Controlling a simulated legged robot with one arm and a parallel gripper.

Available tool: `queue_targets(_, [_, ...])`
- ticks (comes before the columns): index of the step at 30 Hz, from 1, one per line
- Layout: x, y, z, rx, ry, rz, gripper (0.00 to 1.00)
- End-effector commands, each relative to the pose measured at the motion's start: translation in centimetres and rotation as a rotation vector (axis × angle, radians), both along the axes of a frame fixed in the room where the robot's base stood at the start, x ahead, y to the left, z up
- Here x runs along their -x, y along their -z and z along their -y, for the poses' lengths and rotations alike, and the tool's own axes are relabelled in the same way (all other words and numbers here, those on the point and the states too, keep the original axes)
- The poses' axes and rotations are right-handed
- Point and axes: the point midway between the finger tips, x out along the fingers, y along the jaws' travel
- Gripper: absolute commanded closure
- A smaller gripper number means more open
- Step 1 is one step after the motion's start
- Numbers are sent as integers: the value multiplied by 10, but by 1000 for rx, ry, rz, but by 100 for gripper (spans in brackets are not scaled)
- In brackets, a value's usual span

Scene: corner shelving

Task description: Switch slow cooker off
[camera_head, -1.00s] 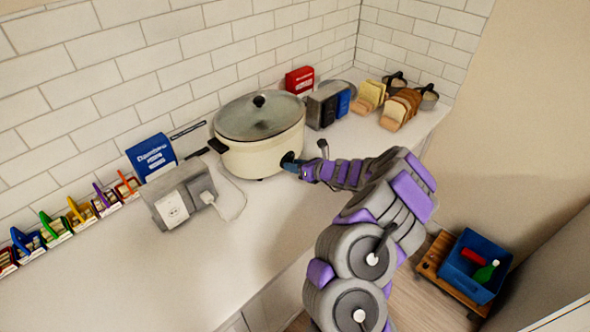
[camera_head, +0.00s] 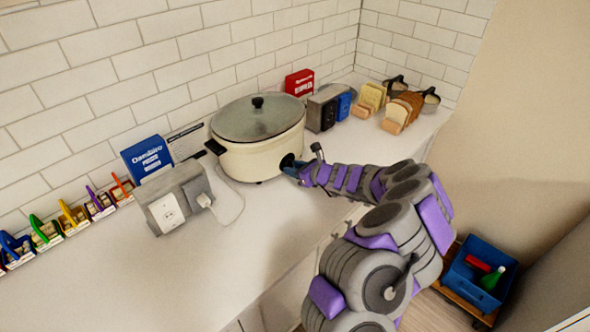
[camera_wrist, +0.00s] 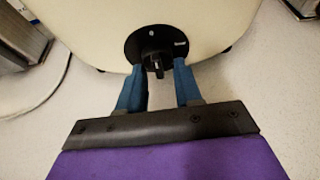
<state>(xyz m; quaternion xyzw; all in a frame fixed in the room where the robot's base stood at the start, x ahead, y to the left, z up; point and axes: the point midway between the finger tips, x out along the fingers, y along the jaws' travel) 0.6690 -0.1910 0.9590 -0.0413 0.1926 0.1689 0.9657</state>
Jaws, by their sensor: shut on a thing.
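The cream slow cooker (camera_head: 255,160) stands on the counter against the tiled wall, its glass lid on and a dark side handle at the left. Its front also shows in the wrist view (camera_wrist: 90,30). There, a round black dial plate (camera_wrist: 137,45) carries a dark control knob (camera_wrist: 157,68). My gripper (camera_wrist: 160,67), with blue fingers, is shut on the knob, one finger on each side. In the head view my gripper (camera_head: 290,165) meets the cooker's front right side and hides the dial.
A grey outlet box (camera_head: 170,200) with a plugged cord sits to the left of the cooker. A grey toaster-like box (camera_head: 322,110), a red box (camera_head: 299,83) and bread (camera_head: 400,112) stand to the right. The counter front (camera_head: 240,255) is clear.

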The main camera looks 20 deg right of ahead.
Motion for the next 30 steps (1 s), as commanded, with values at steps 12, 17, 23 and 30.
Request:
queue_targets(12, [-1, -2, 0, -2, 0, 3, 39])
queue_targets(17, [0, -2, 0, -2, 0, 3, 39])
queue_targets(23, [9, -6, 4, -5, 1, 3, 39])
queue_targets(30, [38, -21, 16, -5, 5, 3, 39])
